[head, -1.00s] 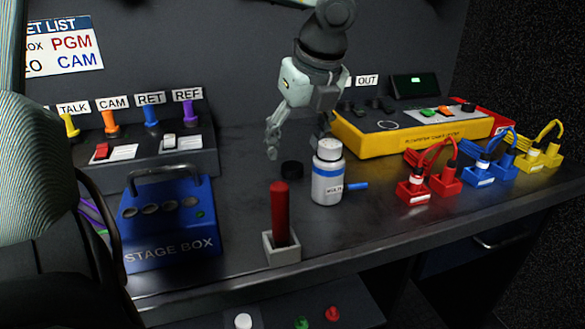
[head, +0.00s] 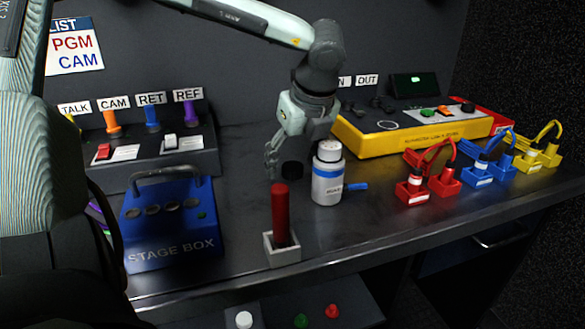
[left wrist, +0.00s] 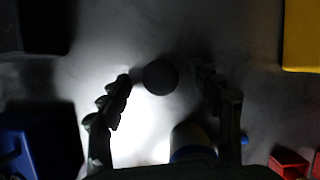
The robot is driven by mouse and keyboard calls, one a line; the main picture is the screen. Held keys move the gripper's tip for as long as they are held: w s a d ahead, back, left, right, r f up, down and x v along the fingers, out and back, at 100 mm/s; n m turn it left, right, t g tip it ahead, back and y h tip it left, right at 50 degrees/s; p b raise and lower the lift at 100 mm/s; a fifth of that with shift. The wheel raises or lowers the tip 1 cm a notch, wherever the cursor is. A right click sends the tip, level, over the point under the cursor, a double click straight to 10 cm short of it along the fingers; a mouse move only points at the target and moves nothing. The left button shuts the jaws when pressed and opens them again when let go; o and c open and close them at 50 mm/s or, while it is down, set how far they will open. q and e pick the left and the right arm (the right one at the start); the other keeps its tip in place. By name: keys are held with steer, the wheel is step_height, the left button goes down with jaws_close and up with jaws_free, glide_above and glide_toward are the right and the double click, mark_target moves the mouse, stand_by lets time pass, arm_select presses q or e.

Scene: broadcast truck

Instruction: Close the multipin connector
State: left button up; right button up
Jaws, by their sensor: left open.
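The multipin connector (head: 327,180) is a white upright cylinder with a blue band and a small label, standing on the dark bench. Its grey-white top shows, and a blue piece sticks out at its right. A round black cap (head: 292,170) lies on the bench just left of it. My left gripper (head: 291,158) points down above the cap, open and empty. In the left wrist view the cap (left wrist: 160,76) lies between and beyond the two open fingers (left wrist: 168,88), and the connector (left wrist: 190,142) is partly hidden near the right finger. My right gripper is not in view.
A red handle in a pale square base (head: 282,250) stands in front. A blue stage box (head: 170,245) is at left. Red, blue and yellow cabled plugs (head: 447,187) are at right, with a yellow control panel (head: 410,138) behind. Bare bench lies between.

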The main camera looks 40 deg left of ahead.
mark_target(293, 167)
arm_select(q)
steer(key=shift+c, duration=0.5)
steer(key=c, duration=0.7)
steer(key=shift+r, duration=0.1)
steer(key=shift+w+r, duration=0.1)
steer(key=shift+r, duration=0.5)
step_height(293, 167, up, 3)
steer(key=shift+r+b, duration=0.1)
steer(key=shift+b, duration=0.2)
steer(key=shift+s+a+r+b, duration=0.15)
steer(key=shift+s+a+r, duration=0.4)
steer(key=shift+s+r, duration=0.95)
steer(key=shift+s+a+r+b, duration=0.2)
steer(key=shift+s+a+r, duration=0.4)
steer(key=shift+s, duration=1.7)
steer(key=shift+s+a+r+b, duration=0.15)
steer(key=shift+s+a+r, duration=0.3)
steer(key=shift+s+r, duration=1.05)
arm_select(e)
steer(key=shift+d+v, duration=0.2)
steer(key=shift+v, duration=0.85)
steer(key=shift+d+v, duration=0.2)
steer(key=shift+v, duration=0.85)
arm_select(q)
steer(key=shift+s+f, duration=0.35)
steer(key=shift+s, duration=0.05)
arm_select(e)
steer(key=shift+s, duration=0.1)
